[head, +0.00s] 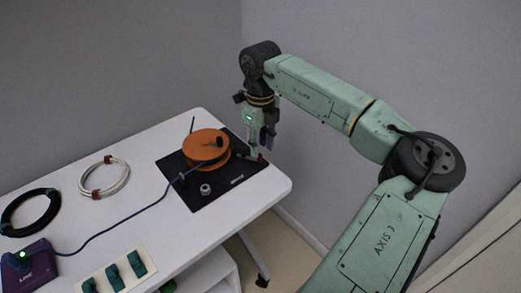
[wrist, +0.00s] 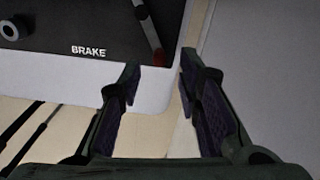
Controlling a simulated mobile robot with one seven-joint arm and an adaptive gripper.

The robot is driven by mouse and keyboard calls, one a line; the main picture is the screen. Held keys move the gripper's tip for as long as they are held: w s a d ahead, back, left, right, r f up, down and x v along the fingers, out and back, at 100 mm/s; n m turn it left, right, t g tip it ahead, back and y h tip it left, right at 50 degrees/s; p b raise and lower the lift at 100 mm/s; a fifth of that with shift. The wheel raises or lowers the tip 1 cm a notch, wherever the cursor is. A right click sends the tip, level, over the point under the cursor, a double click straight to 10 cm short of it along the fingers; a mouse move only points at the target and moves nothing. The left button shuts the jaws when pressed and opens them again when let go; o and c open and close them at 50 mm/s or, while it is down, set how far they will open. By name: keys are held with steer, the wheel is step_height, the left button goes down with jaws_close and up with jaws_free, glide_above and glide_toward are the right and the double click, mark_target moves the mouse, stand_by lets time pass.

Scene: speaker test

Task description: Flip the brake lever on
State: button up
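The brake lever (wrist: 148,28) is a thin grey bar with a red tip, at the top of the wrist view beside the white word BRAKE on a black base plate (wrist: 60,35). In the head view its red tip (head: 261,158) shows at the plate's right edge. An orange reel (head: 206,146) sits on the same plate. My gripper (head: 261,147) hangs over the plate's right edge, close to the lever. In the wrist view my gripper (wrist: 160,66) has its two fingers apart with nothing between them. I cannot tell whether it touches the lever.
A blue cable runs from the reel to a purple box (head: 30,268) with a green light. A white coil (head: 104,178), a black coil (head: 31,212) and a panel with green switches (head: 114,277) lie on the white table (head: 150,150). A wall stands behind.

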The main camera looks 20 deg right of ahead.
mark_target(260, 155)
step_height(260, 155, up, 9)
steer(key=shift+r, duration=0.2)
stand_by(0.5)
